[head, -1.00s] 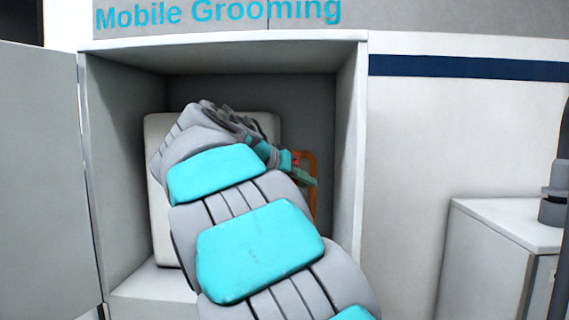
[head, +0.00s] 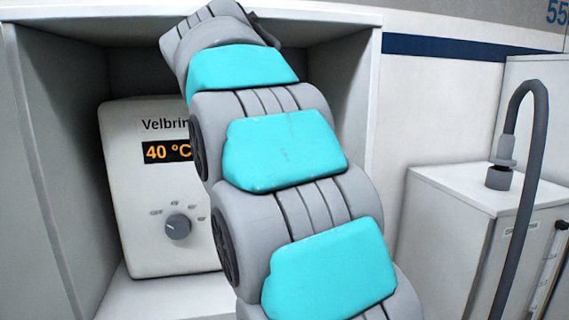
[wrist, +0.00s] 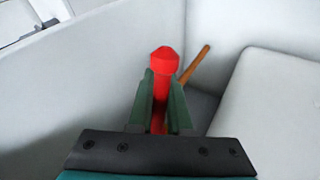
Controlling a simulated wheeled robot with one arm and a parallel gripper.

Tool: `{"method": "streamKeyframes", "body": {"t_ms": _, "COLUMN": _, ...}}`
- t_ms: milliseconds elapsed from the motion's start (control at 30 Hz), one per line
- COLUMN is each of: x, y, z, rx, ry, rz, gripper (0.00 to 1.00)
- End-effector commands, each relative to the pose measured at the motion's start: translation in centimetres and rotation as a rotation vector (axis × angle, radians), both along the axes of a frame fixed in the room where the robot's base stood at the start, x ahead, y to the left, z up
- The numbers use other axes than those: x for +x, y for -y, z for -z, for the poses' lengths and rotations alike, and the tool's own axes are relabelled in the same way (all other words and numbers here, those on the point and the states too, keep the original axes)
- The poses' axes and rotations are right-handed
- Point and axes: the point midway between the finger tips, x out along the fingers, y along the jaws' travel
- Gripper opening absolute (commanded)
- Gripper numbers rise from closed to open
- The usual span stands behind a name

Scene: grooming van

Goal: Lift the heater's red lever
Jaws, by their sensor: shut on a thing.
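The white heater (head: 150,240) stands in the grey cubby in the head view, with a display reading 40 °C and a round grey dial; my arm covers its right side. The red lever (wrist: 164,62) shows in the wrist view, with its faceted tip sticking up between the green fingers. My gripper (wrist: 162,95) is shut on the red lever. In the head view my arm hides the lever and the gripper.
A thin orange-brown bar (wrist: 194,66) is just right of the lever in the wrist view. The cubby's right wall (head: 352,110) is close to my arm. A white cabinet (head: 450,215) with a grey curved hose (head: 528,150) stands at the right.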

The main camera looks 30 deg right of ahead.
Motion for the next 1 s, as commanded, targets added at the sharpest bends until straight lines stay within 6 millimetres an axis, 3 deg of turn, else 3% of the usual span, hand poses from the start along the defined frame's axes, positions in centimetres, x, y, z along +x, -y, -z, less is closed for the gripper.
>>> {"method": "streamKeyframes", "body": {"t_ms": 567, "x": -0.61, "y": 0.52, "z": -0.02, "rx": 0.009, "ry": -0.029, "rz": -0.001, "gripper": 0.0}}
{"method": "streamKeyframes", "body": {"t_ms": 600, "x": -0.6, "y": 0.53, "z": -0.02, "rx": 0.009, "ry": -0.029, "rz": -0.001, "gripper": 0.21}}
{"method": "streamKeyframes", "body": {"t_ms": 800, "x": -0.62, "y": 0.54, "z": -0.08, "rx": 0.009, "ry": -0.027, "rz": 0.0, "gripper": 0.44}}
{"method": "streamKeyframes", "body": {"t_ms": 1000, "x": -0.63, "y": 0.55, "z": -0.1, "rx": 0.008, "ry": -0.028, "rz": 0.0, "gripper": 0.47}}
